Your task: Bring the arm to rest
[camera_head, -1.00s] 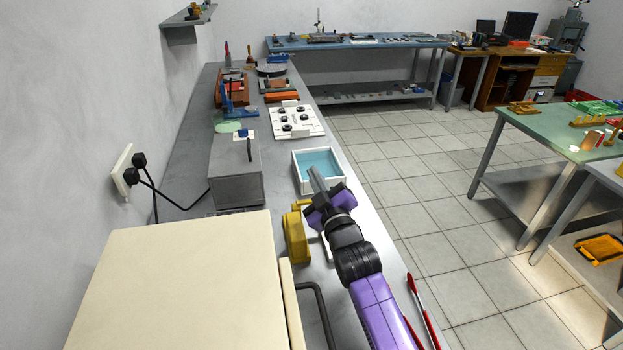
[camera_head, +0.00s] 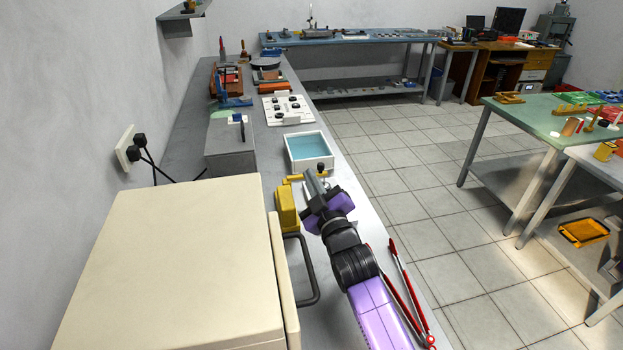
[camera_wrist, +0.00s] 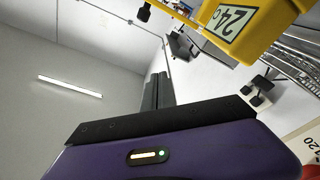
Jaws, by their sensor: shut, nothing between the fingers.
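My arm with its purple and black links reaches forward over the grey bench (camera_head: 362,226). My gripper (camera_head: 312,178) is at its far end, shut and empty, just right of a yellow device (camera_head: 286,208) and short of the white tray with a blue inside (camera_head: 308,150). In the wrist view my gripper's dark fingers (camera_wrist: 155,92) lie together with nothing between them. The yellow device also fills the upper right there, with a label reading 24c (camera_wrist: 230,22).
A cream cabinet (camera_head: 170,265) with a dark handle stands at the near left. Red-handled tongs (camera_head: 408,290) lie right of my arm near the bench edge. A grey box (camera_head: 230,145) and a white board with black knobs (camera_head: 288,110) are farther back. Tiled floor lies to the right.

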